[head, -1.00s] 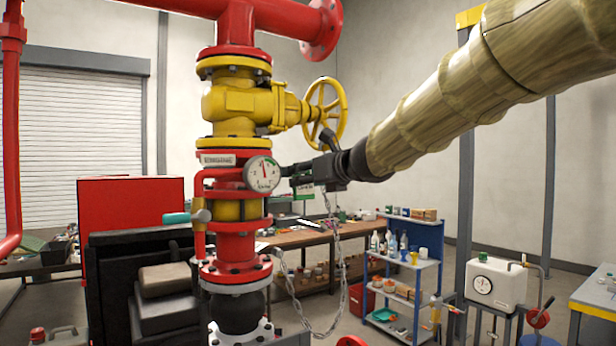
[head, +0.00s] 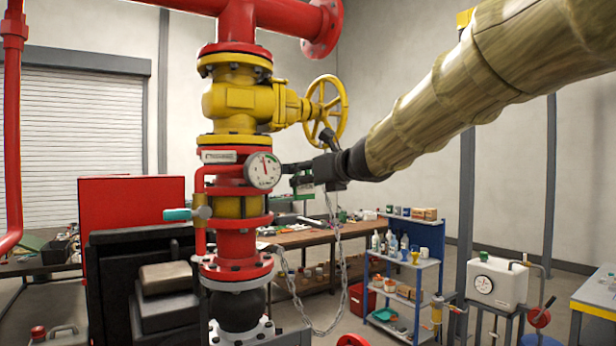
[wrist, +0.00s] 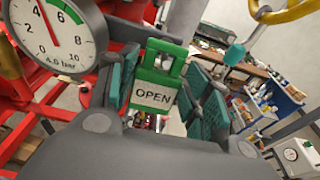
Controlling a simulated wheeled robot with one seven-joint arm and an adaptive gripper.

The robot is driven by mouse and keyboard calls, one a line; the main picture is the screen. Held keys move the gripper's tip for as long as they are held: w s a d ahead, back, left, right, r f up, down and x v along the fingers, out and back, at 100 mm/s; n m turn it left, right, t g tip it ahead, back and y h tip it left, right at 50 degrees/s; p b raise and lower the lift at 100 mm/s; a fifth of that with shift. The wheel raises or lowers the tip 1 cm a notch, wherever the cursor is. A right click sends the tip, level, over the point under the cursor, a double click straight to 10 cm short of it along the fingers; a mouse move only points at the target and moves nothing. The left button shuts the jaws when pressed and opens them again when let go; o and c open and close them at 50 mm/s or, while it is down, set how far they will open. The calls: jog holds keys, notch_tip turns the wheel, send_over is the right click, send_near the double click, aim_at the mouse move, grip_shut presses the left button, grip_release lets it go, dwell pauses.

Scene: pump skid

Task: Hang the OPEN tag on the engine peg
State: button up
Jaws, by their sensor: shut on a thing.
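The OPEN tag (wrist: 153,94) is a green and white plate with a hole near its top. In the wrist view it sits between the two finger pads, and the word OPEN faces the camera. My gripper (head: 297,178) is shut on the tag and holds it in the air just right of the pressure gauge (head: 262,170). In the head view most of the tag (head: 306,189) is hidden behind the fingers. The gauge (wrist: 50,35) fills the upper left of the wrist view, close to the fingers. I cannot make out the engine peg for sure in either view.
A yellow handwheel (head: 327,110) on a yellow valve stands just above my gripper. A chain (head: 337,250) hangs below it. The red pipe column (head: 236,240) is to the left. A blue shelf cart (head: 402,280) and a workbench (head: 310,236) stand behind.

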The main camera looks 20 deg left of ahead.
jog(key=o, duration=1.1)
jog(key=shift+d, duration=0.1)
jog(key=v, duration=1.1)
jog(key=shift+s+d, duration=0.25)
jog(key=shift+d, duration=0.05)
jog(key=shift+s, duration=0.1)
